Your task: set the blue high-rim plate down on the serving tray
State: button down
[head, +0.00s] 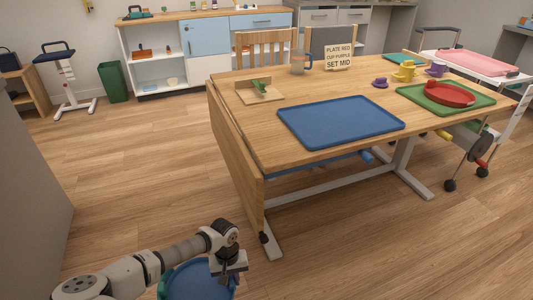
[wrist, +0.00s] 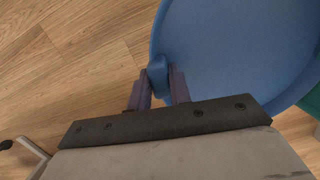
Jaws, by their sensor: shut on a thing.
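The blue high-rim plate (head: 200,284) is at the bottom of the head view, low beside the arm and away from the table. In the wrist view the plate (wrist: 235,45) fills the upper right. My gripper (wrist: 159,88) is shut on a tab at the plate's rim; the gripper also shows in the head view (head: 229,268). A blue tray (head: 340,122) lies bare on the wooden table. A green tray (head: 440,107) at the table's right holds a red plate (head: 450,94). I cannot tell which tray is the serving tray.
The table (head: 300,85) has a hanging front-left leaf (head: 232,165). A sign (head: 338,57), a glass mug (head: 300,64), yellow and purple cups (head: 404,70), and a wooden board (head: 259,92) stand on it. A green thing (head: 164,284) shows beside the plate. Open floor lies left of the table.

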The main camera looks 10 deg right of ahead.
aim_at(465, 59)
jog(key=k+l, duration=0.1)
jog(key=l, duration=1.3)
jog(key=i+l, duration=0.15)
jog(key=l, duration=0.55)
